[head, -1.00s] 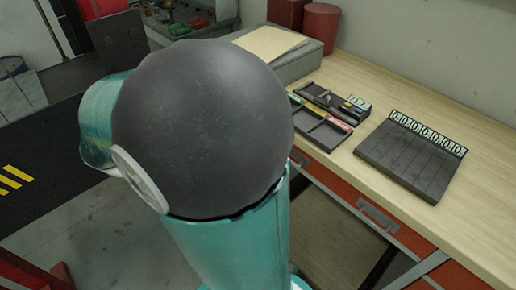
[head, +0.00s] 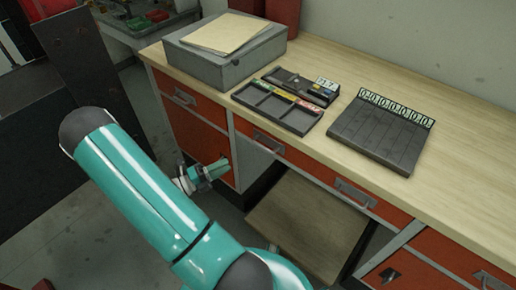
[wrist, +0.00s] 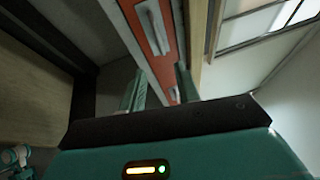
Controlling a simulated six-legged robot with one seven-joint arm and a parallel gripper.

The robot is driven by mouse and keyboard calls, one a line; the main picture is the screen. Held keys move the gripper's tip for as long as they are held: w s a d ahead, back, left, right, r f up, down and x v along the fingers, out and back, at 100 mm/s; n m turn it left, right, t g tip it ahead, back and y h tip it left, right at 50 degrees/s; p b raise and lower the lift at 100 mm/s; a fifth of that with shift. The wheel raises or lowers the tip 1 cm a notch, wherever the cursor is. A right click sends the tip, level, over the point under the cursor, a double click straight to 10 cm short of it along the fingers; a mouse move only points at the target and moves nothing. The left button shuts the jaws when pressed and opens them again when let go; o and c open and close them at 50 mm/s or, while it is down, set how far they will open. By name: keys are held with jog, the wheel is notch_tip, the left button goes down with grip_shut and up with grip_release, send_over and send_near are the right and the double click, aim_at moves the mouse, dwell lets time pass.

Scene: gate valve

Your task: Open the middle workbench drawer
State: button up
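The middle drawer (head: 311,167) is a long red front under the workbench top, with a left handle (head: 268,142) and a right handle (head: 355,193). It looks closed. My gripper (head: 212,171) is at the left of the bench in the head view, below and left of the left handle, apart from it. In the wrist view my gripper (wrist: 160,72) has its two teal fingers spread, with nothing between them. A red drawer front (wrist: 163,68) with a pale handle (wrist: 152,30) shows beyond the fingertips.
The wooden bench top (head: 440,150) carries a grey box (head: 220,60), an organiser tray (head: 275,108) and a dark numbered panel (head: 380,130). A left cabinet (head: 195,125) and a right cabinet (head: 440,255) flank an open space with a wooden board (head: 310,230).

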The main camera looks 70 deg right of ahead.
jog(key=x, duration=1.4)
jog(key=shift+d+n, duration=0.15)
jog(key=shift+n, duration=0.15)
jog(key=shift+w+f, duration=0.1)
jog(key=shift+f, duration=0.05)
grip_shut()
